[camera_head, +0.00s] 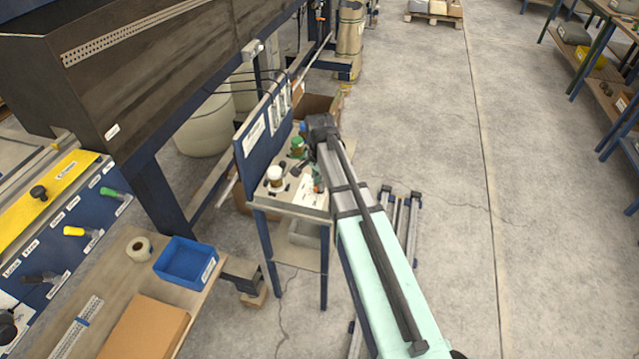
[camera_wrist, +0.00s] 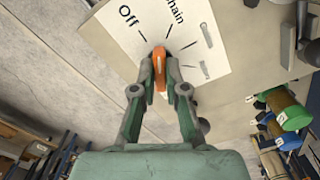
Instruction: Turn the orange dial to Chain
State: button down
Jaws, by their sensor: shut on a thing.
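The orange dial (camera_wrist: 160,66) sits on a white label sheet (camera_wrist: 215,70) in the wrist view. The sheet carries the words "Off" at upper left and "Chain" at top, partly cut off by the picture edge, with marker lines fanning around the dial. Other labels at right are too blurred to read. The dial's upper end lies roughly between the Off and Chain lines. My gripper (camera_wrist: 159,75) is shut on the dial, one finger on each side. In the head view, the white sheet (camera_head: 312,192) shows on the small table, while my arm hides much of the dial area.
A white jar (camera_head: 275,176) and a green-topped container (camera_head: 297,145) stand nearby on the small table, before a blue panel (camera_head: 252,140). Green and blue cylinders (camera_wrist: 293,138) show at right in the wrist view. A blue bin (camera_head: 185,262) is on the left bench.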

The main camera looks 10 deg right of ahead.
jog(key=shift+m, duration=1.5)
jog(key=c, duration=1.2)
grip_release()
notch_tip(320, 180, up, 12)
jog(key=shift+s+f, duration=0.1)
